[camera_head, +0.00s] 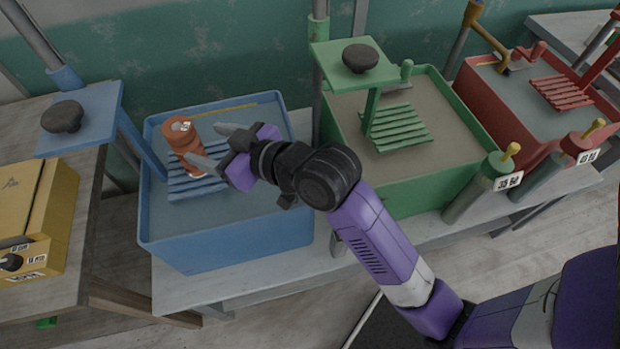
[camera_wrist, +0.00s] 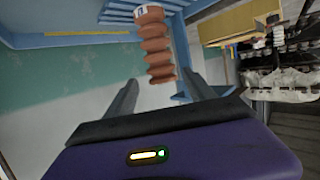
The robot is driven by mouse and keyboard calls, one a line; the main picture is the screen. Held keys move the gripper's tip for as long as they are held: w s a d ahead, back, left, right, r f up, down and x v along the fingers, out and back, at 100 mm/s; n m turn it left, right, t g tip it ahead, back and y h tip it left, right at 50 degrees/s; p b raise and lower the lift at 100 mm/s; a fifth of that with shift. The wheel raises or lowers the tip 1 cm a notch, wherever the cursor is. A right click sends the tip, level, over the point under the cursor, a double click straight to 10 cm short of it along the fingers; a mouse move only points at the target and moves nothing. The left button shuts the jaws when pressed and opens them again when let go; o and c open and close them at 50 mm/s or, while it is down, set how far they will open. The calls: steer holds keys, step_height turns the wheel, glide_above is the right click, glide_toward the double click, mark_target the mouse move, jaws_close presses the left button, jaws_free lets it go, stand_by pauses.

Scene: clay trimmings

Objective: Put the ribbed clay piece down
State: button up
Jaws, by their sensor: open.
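The ribbed clay piece (camera_head: 184,146) is orange-brown with rounded ribs and a pale label on its top end. It is in the blue tub (camera_head: 225,243), at the blue slatted rack (camera_head: 205,184), standing slightly tilted in the head view. My gripper (camera_head: 205,146) is just to its right with the fingers spread and pointing toward it. In the wrist view the piece (camera_wrist: 154,45) shows beyond and between the two open fingertips (camera_wrist: 163,90), with a visible gap. Whether its lower end rests fully on the slats is hard to tell.
A green tub (camera_head: 430,186) with a green slatted rack and a red tub (camera_head: 484,108) stand to the right. A blue stand with a dark knob (camera_head: 62,117) rises at the left. A yellow box (camera_head: 40,215) sits on the left table. Grey-green cylinders (camera_head: 478,188) stand in front of the tubs.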

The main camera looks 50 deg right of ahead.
steer(key=s+d+f+m+h, duration=0.1)
steer(key=s+f, duration=0.3)
steer(key=s, duration=0.8)
steer(key=s+d+f+m+h, duration=0.1)
steer(key=s+f, duration=0.3)
steer(key=s, duration=0.9)
steer(key=a+v, duration=0.1)
steer(key=v, duration=0.8)
steer(key=shift+s+a+r, duration=0.15)
steer(key=shift+s+a, duration=0.15)
steer(key=shift+a, duration=0.1)
